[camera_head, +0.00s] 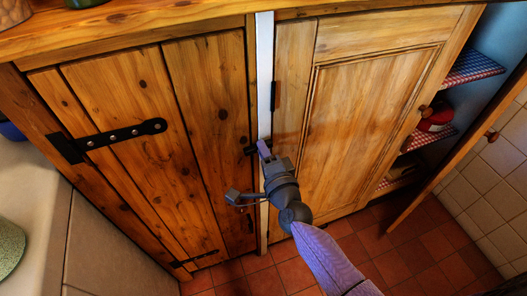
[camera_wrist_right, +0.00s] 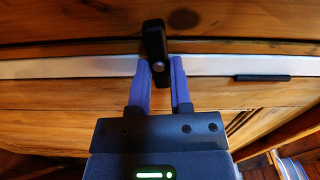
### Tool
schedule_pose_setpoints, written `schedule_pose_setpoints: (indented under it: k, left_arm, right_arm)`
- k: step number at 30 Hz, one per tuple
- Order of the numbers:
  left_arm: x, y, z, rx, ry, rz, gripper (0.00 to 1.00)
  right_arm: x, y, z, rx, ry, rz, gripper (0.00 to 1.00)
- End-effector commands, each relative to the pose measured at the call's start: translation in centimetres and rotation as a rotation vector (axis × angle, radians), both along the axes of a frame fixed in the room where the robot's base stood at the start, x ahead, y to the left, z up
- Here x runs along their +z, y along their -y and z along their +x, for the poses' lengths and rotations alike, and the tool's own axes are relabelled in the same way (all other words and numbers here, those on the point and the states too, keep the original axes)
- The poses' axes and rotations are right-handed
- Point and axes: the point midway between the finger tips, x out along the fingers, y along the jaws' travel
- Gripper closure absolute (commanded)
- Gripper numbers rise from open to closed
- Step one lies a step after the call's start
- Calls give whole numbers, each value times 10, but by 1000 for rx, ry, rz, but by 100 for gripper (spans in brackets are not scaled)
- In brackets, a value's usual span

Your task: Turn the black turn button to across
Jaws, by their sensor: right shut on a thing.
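The black turn button (camera_wrist_right: 153,38) is mounted at the pale upright strip (camera_wrist_right: 90,67) between two cupboard doors. In the wrist view it stands crosswise to the strip, with one end over the wood of the plank door. In the head view only a small dark part of the button (camera_head: 250,150) shows left of the fingertips; the rest is hidden. My right gripper (camera_head: 264,149) reaches up to it from below. In the wrist view its two purple fingers (camera_wrist_right: 162,72) are shut on the button's near end, one on each side. My left gripper is not in view.
The left plank door (camera_head: 110,110) has black strap hinges (camera_head: 122,134) and is shut. The panelled door (camera_head: 362,110) is right of the strip. Further right are open shelves with checked cloth (camera_head: 470,66) and a door standing open (camera_head: 460,150). The tiled floor (camera_head: 375,245) is clear.

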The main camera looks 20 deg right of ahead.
Motion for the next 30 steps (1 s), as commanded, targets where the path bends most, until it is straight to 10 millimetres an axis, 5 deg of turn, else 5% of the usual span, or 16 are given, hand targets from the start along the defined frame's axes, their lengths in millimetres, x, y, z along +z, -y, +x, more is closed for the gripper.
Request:
schedule_pose_setpoints:
  k: [26, 27, 30]
  left_arm:
    - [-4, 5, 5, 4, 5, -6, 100]
    - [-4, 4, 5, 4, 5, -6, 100]
    - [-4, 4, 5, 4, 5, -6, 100]
  right_arm:
    - [-3, 0, -1, 0, -10, 133, 100]
    - [-3, 0, -1, 0, -10, 133, 67]
    - [-2, 0, -1, 1, -9, 132, 45]
